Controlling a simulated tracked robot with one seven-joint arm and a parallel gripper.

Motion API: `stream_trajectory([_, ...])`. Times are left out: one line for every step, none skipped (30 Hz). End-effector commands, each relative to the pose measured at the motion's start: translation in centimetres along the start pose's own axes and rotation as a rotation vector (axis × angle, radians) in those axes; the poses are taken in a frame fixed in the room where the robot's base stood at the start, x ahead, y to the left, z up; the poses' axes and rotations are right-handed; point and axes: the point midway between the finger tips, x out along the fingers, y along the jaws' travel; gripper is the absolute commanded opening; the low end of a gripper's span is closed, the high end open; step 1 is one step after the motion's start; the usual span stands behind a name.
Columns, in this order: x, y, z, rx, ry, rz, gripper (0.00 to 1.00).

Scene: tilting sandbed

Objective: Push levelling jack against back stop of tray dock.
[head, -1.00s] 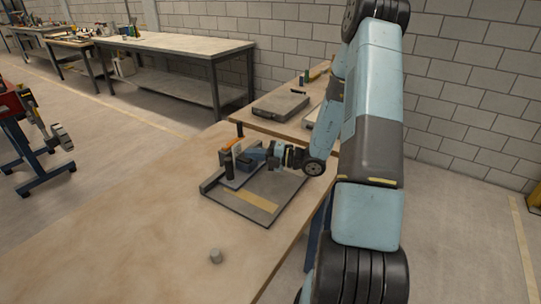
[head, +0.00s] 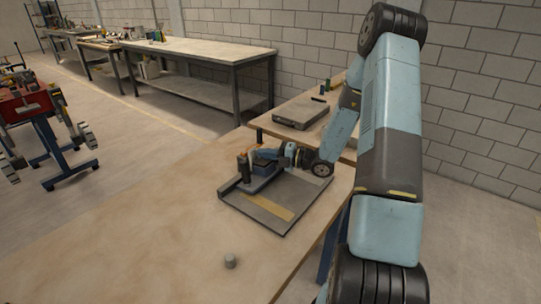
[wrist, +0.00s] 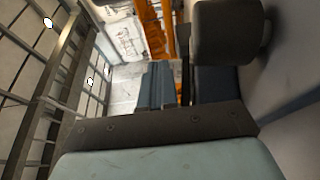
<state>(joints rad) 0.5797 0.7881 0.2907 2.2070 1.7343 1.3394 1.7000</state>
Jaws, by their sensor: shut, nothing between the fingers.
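The tray dock (head: 295,190) is a flat dark grey tray with a tan strip and a raised left rim, lying on the wooden bench. What looks like the levelling jack (head: 243,166) stands on its left part, a dark upright post beside a dark block with an orange part. My gripper (head: 268,155) is shut and empty, low over the tray, reaching in from the right, close beside the jack. I cannot tell whether they touch, nor whether the jack meets the back stop. In the wrist view an orange part (wrist: 168,28) shows ahead, partly hidden by dark gripper parts.
The bench left of the dock is clear.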

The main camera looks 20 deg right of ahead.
Motion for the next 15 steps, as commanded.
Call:
stream_trajectory([0.0,0.0,0.0,0.0,0.0,0.0,0.0])
stream_trajectory([0.0,0.0,0.0,0.0,0.0,0.0,0.0])
stream_trajectory([0.0,0.0,0.0,0.0,0.0,0.0,0.0])
stream_trajectory([0.0,0.0,0.0,0.0,0.0,0.0,0.0])
stream_trajectory([0.0,0.0,-0.1,0.0,0.0,0.0,0.0])
stream_trajectory([0.0,0.0,-0.1,0.0,0.0,0.0,0.0])
stream_trajectory([-0.1,0.0,-0.1,0.0,0.001,0.0,0.0])
stream_trajectory([-0.1,0.0,-0.2,0.0,0.001,0.0,0.0])
stream_trajectory([-0.2,0.0,-0.3,0.0,0.001,0.0,0.0])
stream_trajectory([-0.3,0.0,-0.4,0.001,0.002,0.0,0.0])
stream_trajectory([-0.5,0.0,-0.6,0.001,0.002,-0.001,0.0])
stream_trajectory([-0.7,-0.1,-0.8,0.001,0.002,-0.001,0.0])
stream_trajectory([-0.9,-0.1,-1.0,0.001,0.003,-0.001,0.0])
stream_trajectory([-1.1,-0.1,-1.3,0.001,0.004,-0.001,0.0])
stream_trajectory([-1.4,-0.1,-1.7,0.003,0.005,-0.001,0.0])
